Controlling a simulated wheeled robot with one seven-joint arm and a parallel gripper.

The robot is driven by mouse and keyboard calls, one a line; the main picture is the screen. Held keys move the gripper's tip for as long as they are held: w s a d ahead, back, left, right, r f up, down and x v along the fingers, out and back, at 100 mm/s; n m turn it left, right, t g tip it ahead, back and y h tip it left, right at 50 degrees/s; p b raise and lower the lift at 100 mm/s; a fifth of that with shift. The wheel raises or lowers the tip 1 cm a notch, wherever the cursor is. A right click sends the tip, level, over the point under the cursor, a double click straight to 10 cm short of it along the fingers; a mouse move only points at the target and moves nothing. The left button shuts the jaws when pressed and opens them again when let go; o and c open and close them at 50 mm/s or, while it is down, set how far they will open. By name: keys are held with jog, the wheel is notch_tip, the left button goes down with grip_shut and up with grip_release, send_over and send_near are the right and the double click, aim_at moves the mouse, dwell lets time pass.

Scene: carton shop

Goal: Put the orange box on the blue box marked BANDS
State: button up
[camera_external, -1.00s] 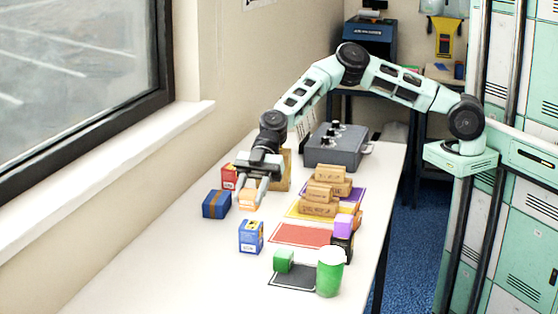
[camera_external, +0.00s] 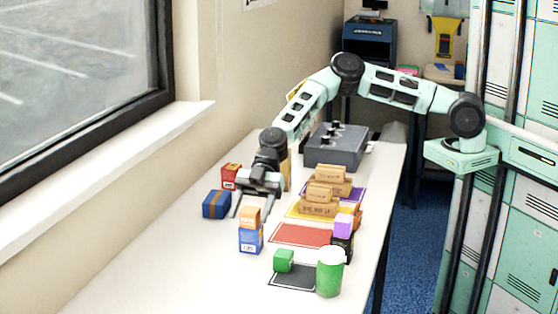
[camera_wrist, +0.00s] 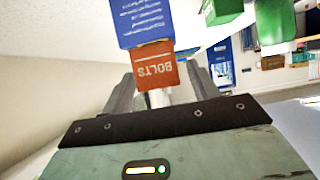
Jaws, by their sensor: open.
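The small orange box (camera_external: 249,217) sits on top of a blue box (camera_external: 251,241) near the middle of the table. In the wrist view the picture is upside down: the orange box (camera_wrist: 155,66), marked BOLTS, shows against the blue box (camera_wrist: 141,20). The blue box has white print that I cannot read. My gripper (camera_external: 254,204) is open, just behind and above the orange box. In the wrist view its two fingers (camera_wrist: 160,90) stand apart on either side, with gaps to the orange box.
A blue box with a brown band (camera_external: 216,204) and a red box (camera_external: 231,176) stand to the left. A green block (camera_external: 283,260), a green cup (camera_external: 330,271), a purple block (camera_external: 342,227) and stacked brown cartons (camera_external: 320,199) are to the right. The front left tabletop is clear.

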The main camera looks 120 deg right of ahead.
jog(key=b+v, duration=0.2)
jog(key=v, duration=1)
jog(key=shift+r, duration=0.1)
